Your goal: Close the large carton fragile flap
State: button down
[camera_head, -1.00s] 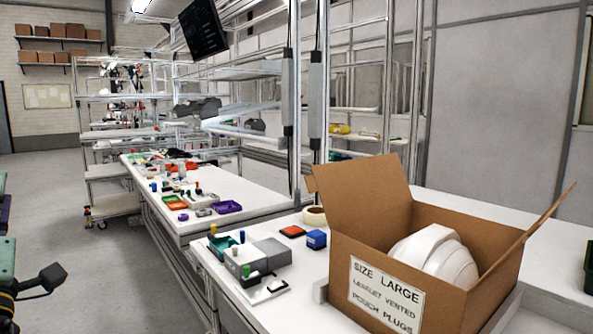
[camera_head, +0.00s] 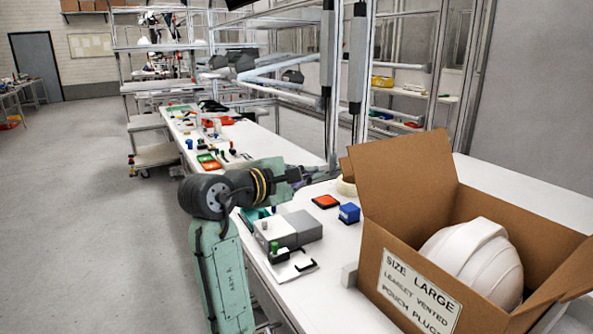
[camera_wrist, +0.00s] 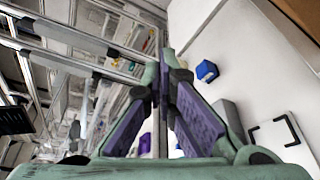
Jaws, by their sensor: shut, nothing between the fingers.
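The large carton (camera_head: 375,270) stands open at the right of the head view, with a "SIZE LARGE" label on its front. A wide flap (camera_head: 408,182) stands up at its back left, and another flap (camera_head: 570,270) leans outward at the right. No "fragile" marking is readable on either. A white helmet shell (camera_head: 478,258) sits inside. My gripper (camera_head: 330,172) is left of the carton's upright flap, above the bench and apart from the carton. In the wrist view my gripper (camera_wrist: 165,62) is shut and empty, and a brown carton edge (camera_wrist: 298,14) shows at the top right.
Metal uprights (camera_head: 358,80) rise behind. The floor (camera_head: 90,200) at left is clear.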

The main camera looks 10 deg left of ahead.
jog(key=d+p, duration=0.1)
jog(key=d, duration=0.1)
jog(key=d+r, duration=0.1)
jog(key=d, duration=0.1)
jog(key=shift+s+r+p, duration=0.2)
jog(key=shift+p, duration=0.15)
jog(key=shift+s+r, duration=0.1)
